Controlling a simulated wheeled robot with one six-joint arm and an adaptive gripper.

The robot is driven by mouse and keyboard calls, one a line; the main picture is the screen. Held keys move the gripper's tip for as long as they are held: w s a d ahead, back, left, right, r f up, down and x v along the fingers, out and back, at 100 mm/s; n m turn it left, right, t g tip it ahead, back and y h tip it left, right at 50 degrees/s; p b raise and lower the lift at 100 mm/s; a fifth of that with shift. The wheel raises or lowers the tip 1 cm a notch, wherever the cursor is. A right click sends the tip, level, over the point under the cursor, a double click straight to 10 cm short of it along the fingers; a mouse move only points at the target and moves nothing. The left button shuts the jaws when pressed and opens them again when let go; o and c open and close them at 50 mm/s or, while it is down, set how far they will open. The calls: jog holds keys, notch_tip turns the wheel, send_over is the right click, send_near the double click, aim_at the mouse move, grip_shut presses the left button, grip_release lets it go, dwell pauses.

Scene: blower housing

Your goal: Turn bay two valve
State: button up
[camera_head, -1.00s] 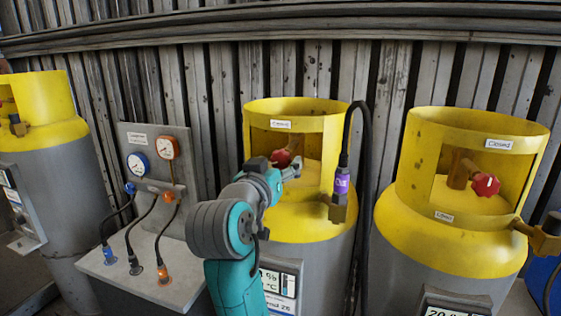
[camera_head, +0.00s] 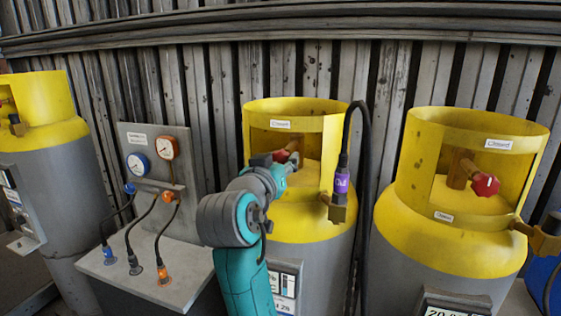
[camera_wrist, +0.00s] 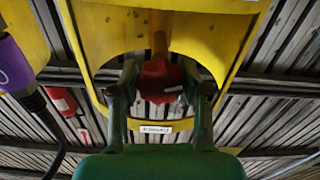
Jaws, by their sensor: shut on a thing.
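The middle yellow-topped gas cylinder (camera_head: 300,222) has a red valve knob (camera_head: 281,155) inside its collar opening, under a "Closed" label (camera_head: 280,124). My gripper (camera_head: 291,163) reaches into that opening from the front and partly hides the knob. In the wrist view the red knob (camera_wrist: 160,80) sits between the two fingers of my gripper (camera_wrist: 163,82), which is shut on it. The brass stem (camera_wrist: 159,45) shows behind the knob.
A black hose with a purple connector (camera_head: 342,182) hangs close right of the middle cylinder. A gauge panel (camera_head: 150,150) with several hoses stands left. Another yellow-topped cylinder (camera_head: 446,238) with a red knob (camera_head: 486,185) stands right, and one more (camera_head: 52,105) far left.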

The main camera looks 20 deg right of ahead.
jog(key=m, duration=0.5)
jog(key=shift+m, duration=0.3)
jog(key=m, duration=1.5)
jog(key=shift+m, duration=0.3)
dwell(0.4)
jog(key=o, duration=1.2)
jog(key=shift+c, duration=0.2)
